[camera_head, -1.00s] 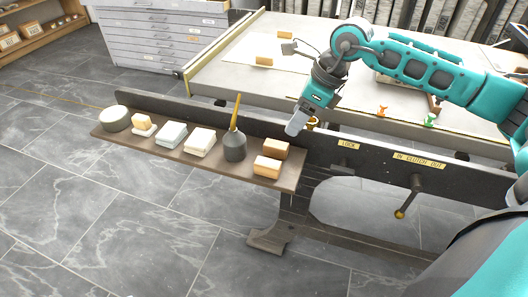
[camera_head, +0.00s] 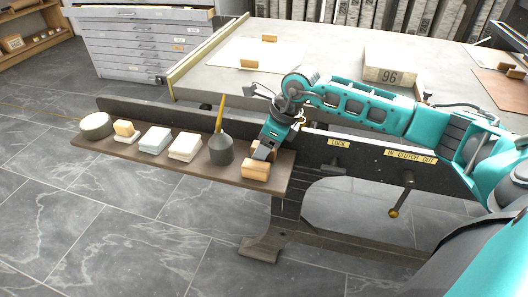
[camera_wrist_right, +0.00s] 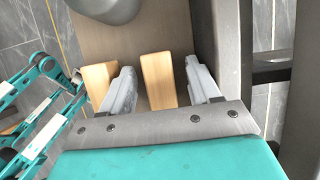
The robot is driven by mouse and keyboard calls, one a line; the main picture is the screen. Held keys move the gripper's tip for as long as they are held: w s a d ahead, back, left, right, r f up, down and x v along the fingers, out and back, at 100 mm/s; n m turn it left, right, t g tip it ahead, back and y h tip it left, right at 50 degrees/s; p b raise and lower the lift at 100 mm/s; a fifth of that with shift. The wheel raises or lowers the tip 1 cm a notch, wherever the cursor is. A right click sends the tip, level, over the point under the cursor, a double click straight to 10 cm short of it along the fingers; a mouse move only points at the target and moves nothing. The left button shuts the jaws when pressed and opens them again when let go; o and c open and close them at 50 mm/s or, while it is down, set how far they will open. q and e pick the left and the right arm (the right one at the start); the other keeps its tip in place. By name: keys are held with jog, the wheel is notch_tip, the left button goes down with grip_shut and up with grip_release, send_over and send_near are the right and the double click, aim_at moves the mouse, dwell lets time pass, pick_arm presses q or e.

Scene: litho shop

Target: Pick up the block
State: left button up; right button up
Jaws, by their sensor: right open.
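Two tan wooden blocks lie on the narrow brown shelf (camera_head: 215,177) near its right end. In the head view the nearer block (camera_head: 255,171) is in plain sight, and the farther one is mostly hidden by my right gripper (camera_head: 263,153). In the right wrist view the farther block (camera_wrist_right: 158,82) stands between the two grey fingers of my right gripper (camera_wrist_right: 160,68), with a gap at the right finger. The other block (camera_wrist_right: 99,82) is outside the left finger, close to it. My right gripper is open. My left gripper is in neither view.
A dark rail (camera_head: 370,158) runs behind. A stone marked 96 (camera_head: 390,74) lies on the table.

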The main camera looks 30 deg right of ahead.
jog(key=c, duration=1)
jog(key=shift+r, duration=0.1)
jog(key=shift+c, duration=0.2)
